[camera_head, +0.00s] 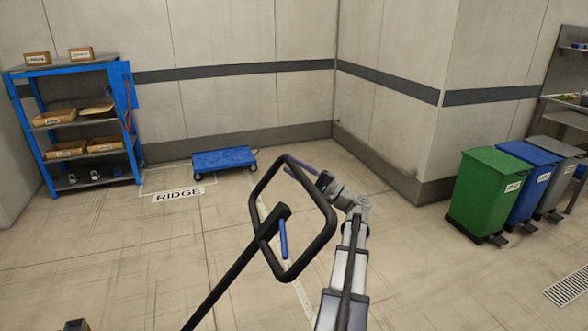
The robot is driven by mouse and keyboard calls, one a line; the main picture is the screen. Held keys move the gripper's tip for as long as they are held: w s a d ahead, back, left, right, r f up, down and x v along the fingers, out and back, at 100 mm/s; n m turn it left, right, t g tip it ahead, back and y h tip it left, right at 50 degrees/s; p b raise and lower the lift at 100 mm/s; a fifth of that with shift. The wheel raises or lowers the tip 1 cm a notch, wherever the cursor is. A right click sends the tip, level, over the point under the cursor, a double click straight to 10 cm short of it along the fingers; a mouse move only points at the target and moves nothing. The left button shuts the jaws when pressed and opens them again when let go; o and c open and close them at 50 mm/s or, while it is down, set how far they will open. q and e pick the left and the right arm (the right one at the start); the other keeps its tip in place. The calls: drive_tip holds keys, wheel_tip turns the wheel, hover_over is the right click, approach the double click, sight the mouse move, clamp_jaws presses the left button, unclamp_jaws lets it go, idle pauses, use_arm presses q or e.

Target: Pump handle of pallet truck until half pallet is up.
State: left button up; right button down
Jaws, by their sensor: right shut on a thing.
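The pallet truck's handle (235,271) rises from the bottom edge as a black shaft, tilted up to the right, ending in a black rounded loop. A short blue lever (283,239) shows inside the loop. My right gripper (323,183) is shut on the handle at the upper right side of the loop; my grey arm reaches up to it from below. The contact itself is small and partly hidden. The half pallet and the truck's forks are not in view. My left gripper is not in view.
A blue shelf rack (52,72) with boxes stands at the back left. A low blue platform cart (224,160) is by the back wall. Green (483,195), blue (530,185) and grey (562,170) bins stand at right. The floor between is open.

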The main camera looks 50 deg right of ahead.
drive_tip(key=c, duration=0.6)
unclamp_jaws()
drive_tip(key=b+v, duration=0.2)
drive_tip(key=v, duration=0.5)
drive_tip(key=shift+s+d+f+b, duration=0.1)
drive_tip(key=shift+s+f+b, duration=0.05)
drive_tip(key=shift+s+b, duration=0.2)
